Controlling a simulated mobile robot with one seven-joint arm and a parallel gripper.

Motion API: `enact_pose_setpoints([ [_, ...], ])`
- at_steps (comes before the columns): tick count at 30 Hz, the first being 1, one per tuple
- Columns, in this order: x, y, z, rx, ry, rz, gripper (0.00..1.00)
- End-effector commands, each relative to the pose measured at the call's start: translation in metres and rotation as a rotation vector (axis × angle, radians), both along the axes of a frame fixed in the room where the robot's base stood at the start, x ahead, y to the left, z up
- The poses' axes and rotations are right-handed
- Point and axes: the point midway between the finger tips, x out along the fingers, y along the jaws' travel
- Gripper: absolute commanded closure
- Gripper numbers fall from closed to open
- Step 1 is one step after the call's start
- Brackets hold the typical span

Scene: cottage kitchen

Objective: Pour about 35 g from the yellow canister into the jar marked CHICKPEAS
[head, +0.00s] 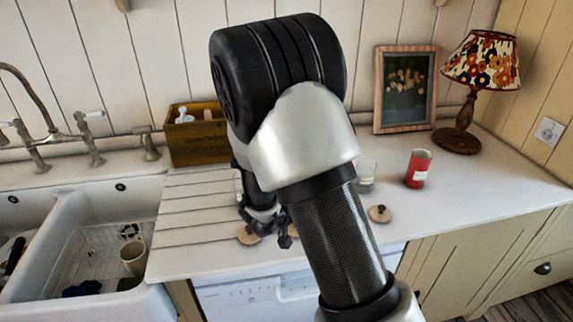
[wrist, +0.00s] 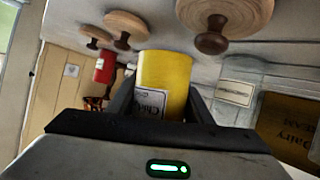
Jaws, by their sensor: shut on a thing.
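My gripper is shut on the yellow canister (wrist: 165,68) in the wrist view, its dark fingers (wrist: 158,105) on either side of it. The canister has a white label that seems to start with "Chick". In the head view my arm hides the canister, and only part of my gripper (head: 262,215) shows low over the counter. A clear glass jar (head: 366,172) stands behind my arm; its marking is not readable. A pale label (wrist: 235,92) shows right of the canister in the wrist view, too small to read. I cannot tell which jar is marked CHICKPEAS.
A red canister (head: 418,168) stands right of the glass jar. Wooden lids (head: 380,213) lie on the counter, one (head: 249,236) near my gripper. A wooden crate (head: 197,137), picture frame (head: 405,90) and lamp (head: 460,130) stand along the back. The sink (head: 70,225) is left.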

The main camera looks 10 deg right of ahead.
Motion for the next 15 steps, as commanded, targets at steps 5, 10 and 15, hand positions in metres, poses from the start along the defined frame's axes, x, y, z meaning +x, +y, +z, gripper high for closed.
enact_pose_setpoints([
  [5, 0.003, 0.002, 0.0, -0.044, 0.078, 0.0, 0.82],
  [10, 0.005, 0.003, -0.004, -0.085, 0.152, 0.001, 0.82],
  [15, 0.008, 0.005, 0.002, -0.127, 0.225, 0.0, 0.82],
])
